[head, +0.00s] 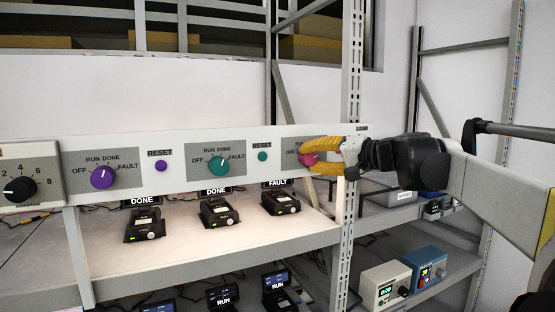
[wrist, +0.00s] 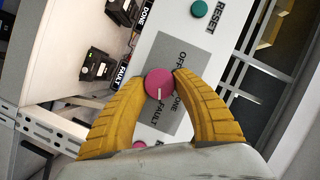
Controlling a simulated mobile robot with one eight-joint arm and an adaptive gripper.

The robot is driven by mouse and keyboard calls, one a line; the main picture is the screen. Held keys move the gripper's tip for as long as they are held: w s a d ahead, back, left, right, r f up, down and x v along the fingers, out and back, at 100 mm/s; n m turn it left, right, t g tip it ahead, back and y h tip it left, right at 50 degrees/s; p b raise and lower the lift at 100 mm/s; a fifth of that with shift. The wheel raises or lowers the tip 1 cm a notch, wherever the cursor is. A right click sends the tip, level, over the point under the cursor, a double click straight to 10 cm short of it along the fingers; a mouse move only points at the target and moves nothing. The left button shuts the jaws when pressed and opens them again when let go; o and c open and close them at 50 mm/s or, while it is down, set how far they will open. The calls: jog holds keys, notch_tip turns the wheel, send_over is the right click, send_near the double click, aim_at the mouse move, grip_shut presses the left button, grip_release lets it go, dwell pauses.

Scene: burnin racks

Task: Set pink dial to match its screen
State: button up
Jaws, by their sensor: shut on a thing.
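The pink dial (wrist: 160,84) sits on a grey label plate marked OFF, DONE and FAULT in the wrist view; RUN is hidden there. Its white pointer line points down in that view, towards the FAULT word. My gripper (wrist: 160,80) is shut on the dial, one yellow finger on each side. In the head view, my gripper (head: 315,158) covers much of the pink dial (head: 308,159) and its labels. The screen (head: 278,183) on the shelf below, nearest this dial, reads FAULT; it also shows in the wrist view (wrist: 122,75).
A purple dial (head: 101,177) and a teal dial (head: 218,166) share the panel, with purple (head: 161,166) and teal (head: 262,157) reset buttons. A pink button (wrist: 139,145) lies close to my fingers. A rack post (head: 350,100) stands beside my gripper.

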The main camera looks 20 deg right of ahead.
dwell(0.3)
jog(key=o, duration=1.2)
jog(key=shift+w, duration=0.1)
jog(key=v, duration=1.2)
